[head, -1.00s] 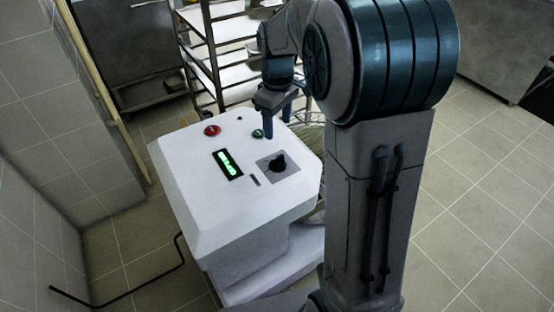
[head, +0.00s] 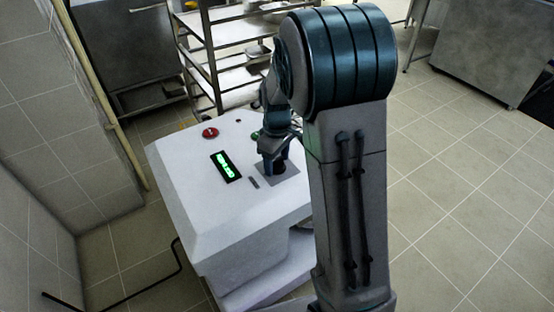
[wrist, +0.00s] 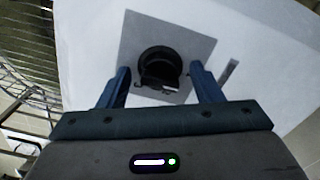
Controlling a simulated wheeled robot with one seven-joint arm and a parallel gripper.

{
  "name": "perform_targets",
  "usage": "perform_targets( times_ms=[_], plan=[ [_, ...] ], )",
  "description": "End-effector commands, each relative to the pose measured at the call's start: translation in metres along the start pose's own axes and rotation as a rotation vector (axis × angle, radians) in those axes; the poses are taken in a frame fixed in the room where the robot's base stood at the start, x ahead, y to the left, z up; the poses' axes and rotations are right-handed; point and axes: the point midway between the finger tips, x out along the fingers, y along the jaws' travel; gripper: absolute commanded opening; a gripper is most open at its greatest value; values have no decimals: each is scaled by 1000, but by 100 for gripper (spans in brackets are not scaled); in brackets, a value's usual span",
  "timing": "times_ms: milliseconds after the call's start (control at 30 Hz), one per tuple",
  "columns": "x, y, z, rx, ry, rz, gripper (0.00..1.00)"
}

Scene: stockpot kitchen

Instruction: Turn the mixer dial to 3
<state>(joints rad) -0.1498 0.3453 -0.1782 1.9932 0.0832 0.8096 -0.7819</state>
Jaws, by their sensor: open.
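The white mixer housing (head: 210,230) stands in front of me with its sloped top panel facing up. The black dial (wrist: 160,67) sits on a grey square plate (wrist: 196,47). My gripper (wrist: 160,75) is open, with one blue finger on each side of the dial in the wrist view. A gap shows between each finger and the dial there. In the head view my gripper (head: 275,165) is over the dial plate and mostly hides the dial. The dial's setting is not readable.
A red button (head: 210,133), a green button (head: 255,135) and a lit green display (head: 226,167) are on the panel. A metal rack (head: 205,50) stands behind the mixer. Tiled floor is clear to the right.

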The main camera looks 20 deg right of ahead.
Motion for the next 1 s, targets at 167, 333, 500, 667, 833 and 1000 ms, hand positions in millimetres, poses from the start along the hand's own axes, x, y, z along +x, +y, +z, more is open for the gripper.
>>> perform_targets(
  times_ms=[167,333,500,667,833,1000],
  plan=[
    [0,0,0,0,0,0,43],
    [0,0,0,0,0,0,15],
    [-1,0,0,8,0,0,15],
    [-1,0,0,49,0,0,15],
    [-2,0,0,146,-1,-1,15],
    [-3,0,0,287,0,0,15]
  ],
)
